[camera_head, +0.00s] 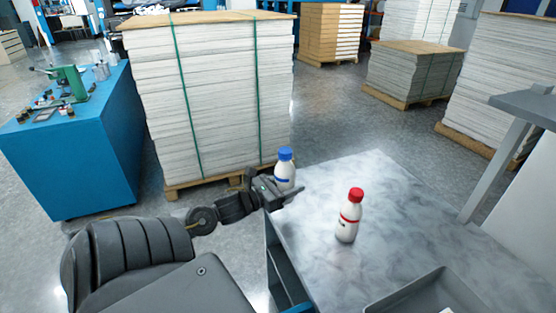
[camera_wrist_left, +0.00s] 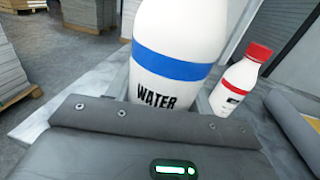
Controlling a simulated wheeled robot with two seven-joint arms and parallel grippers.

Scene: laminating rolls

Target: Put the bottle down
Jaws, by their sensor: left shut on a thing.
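A white bottle with a blue cap and blue band (camera_head: 285,172) is held upright in my left gripper (camera_head: 284,194), at the left edge of the marble-topped table (camera_head: 385,185). The left wrist view shows the same bottle close up, with the word WATER (camera_wrist_left: 170,65); its cap is out of that view. My left gripper is shut on it. Whether its base touches the table is hidden by the gripper. A second white bottle with a red cap and band (camera_head: 348,218) stands on the table to the right; it also shows in the left wrist view (camera_wrist_left: 238,85). My right gripper is not in view.
A grey tray (camera_head: 425,290) sits at the table's front. A grey post and shelf (camera_head: 500,160) stand at the right edge. Tall paper stacks (camera_head: 210,100) and a blue cabinet (camera_head: 85,150) stand beyond the table. The table's back and middle are clear.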

